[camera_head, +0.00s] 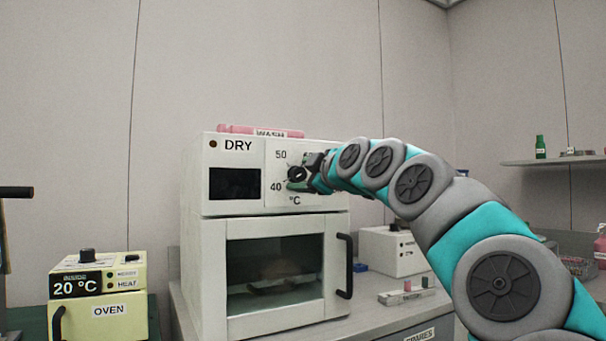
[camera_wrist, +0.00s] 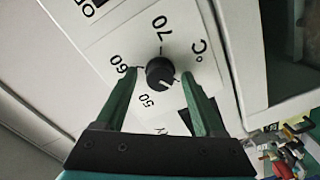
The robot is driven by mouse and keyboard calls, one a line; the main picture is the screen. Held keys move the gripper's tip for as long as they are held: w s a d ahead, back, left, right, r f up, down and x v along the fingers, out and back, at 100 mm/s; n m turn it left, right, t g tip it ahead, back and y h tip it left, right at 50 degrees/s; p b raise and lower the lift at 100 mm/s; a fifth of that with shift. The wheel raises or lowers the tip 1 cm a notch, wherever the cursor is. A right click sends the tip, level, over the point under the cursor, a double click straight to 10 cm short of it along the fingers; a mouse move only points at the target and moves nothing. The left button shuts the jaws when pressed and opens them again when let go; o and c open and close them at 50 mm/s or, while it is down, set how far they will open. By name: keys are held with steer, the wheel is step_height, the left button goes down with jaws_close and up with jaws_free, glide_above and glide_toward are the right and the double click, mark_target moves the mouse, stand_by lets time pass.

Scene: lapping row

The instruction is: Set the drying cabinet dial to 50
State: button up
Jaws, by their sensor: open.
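The white drying cabinet (camera_head: 204,265), marked DRY, stands on the counter with its door shut. Its black round dial (camera_head: 297,174) is on the upper panel, with 40 and 50 showing to its left. In the wrist view the dial (camera_wrist: 160,73) has 50, 60 and 70 around it. A pale mark on the knob seems to point down and slightly right, near 50 on the side away from 60. My gripper (camera_wrist: 157,79) is open at the panel, one finger on each side of the knob, with gaps visible. It partly hides the dial's right side in the head view (camera_head: 311,172).
A yellow oven (camera_head: 105,311) reading 20 °C stands at left. A pink WASH item (camera_head: 262,132) lies on the cabinet. The door handle (camera_head: 345,265) projects below the dial. A white box (camera_head: 392,252) and a small rack (camera_head: 407,297) are to the right.

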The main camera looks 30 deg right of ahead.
steer(key=shift+c, duration=0.4)
jaws_close()
steer(key=shift+m, duration=0.3)
steer(key=m+b, duration=0.1)
steer(key=m, duration=0.2)
steer(key=shift+f+m, duration=0.15)
steer(key=shift+m, duration=0.25)
steer(key=m, duration=0.3)
steer(key=shift+m, duration=0.3)
steer(key=m, duration=0.4)
steer(key=shift+p, duration=0.4)
steer(key=shift+m+p, duration=0.4)
steer(key=shift+m, duration=1.4)
